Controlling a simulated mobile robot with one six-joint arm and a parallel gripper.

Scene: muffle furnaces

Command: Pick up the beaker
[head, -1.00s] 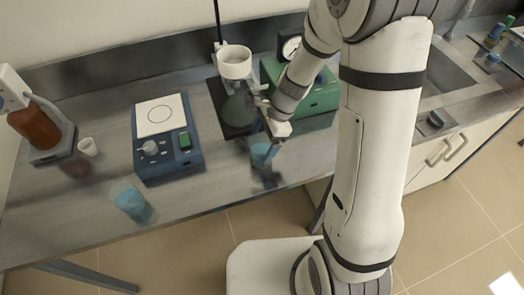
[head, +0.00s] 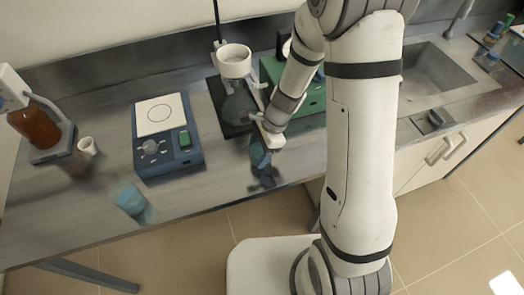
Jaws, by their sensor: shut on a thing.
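A small beaker with blue contents (head: 258,153) is at my gripper, over the front part of the bench. My gripper (head: 261,160) points down and is shut on this beaker; the fingers and wrist hide part of it. Whether the beaker touches the bench is too blurred to tell. A second vessel with light blue contents (head: 131,200) stands apart at the front left of the bench.
A blue hotplate (head: 168,160) stands left of my gripper. A stand with a white ring-shaped cup (head: 234,62) and a flask is behind it, near a green device (head: 312,98). A brown bottle (head: 36,128) and small white cup (head: 87,146) stand far left. A sink (head: 437,70) is at right.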

